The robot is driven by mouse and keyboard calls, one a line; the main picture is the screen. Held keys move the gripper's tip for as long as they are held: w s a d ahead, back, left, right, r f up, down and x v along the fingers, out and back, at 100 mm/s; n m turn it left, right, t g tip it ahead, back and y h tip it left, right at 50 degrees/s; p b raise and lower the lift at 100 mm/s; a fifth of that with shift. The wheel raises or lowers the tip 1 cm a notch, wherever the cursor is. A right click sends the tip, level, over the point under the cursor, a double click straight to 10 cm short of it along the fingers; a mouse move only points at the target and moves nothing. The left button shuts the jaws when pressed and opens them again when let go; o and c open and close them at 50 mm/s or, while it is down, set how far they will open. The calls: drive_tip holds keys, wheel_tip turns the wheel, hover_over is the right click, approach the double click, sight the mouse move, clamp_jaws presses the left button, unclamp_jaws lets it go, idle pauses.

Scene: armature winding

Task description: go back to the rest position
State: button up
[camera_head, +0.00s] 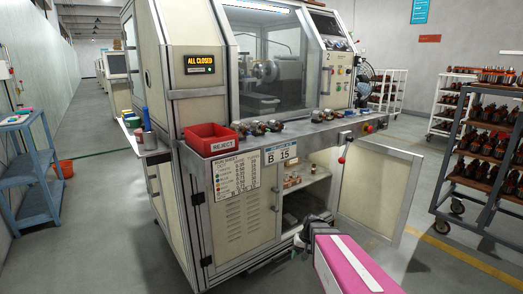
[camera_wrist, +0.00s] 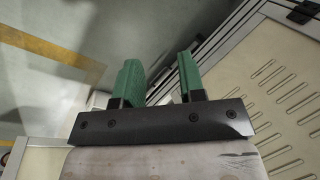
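My gripper (camera_wrist: 158,80) shows in the wrist view with two green fingers held apart and nothing between them. In the head view my gripper (camera_head: 299,241) is low, in front of the winding machine (camera_head: 232,200), near its open lower cupboard. My pink arm link (camera_head: 345,265) reaches in from the bottom right. The fingertips are small in the head view. The wrist view shows the floor and a pale vented panel (camera_wrist: 285,90) beside the fingers.
A red reject bin (camera_head: 212,139) and several armatures (camera_head: 262,127) stand on the machine's ledge. The cupboard door (camera_head: 378,195) stands open to the right. A blue cart (camera_head: 35,170) is at left. A dark rack (camera_head: 485,150) with armatures is at right. Floor between is free.

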drive_tip(key=s+d+r+h, duration=0.2)
drive_tip(key=s+r+h, duration=0.1)
drive_tip(key=s+r, duration=0.4)
drive_tip(key=shift+s+d+r, duration=0.25)
drive_tip(key=shift+s+r, duration=0.15)
drive_tip(key=shift+s, duration=0.45)
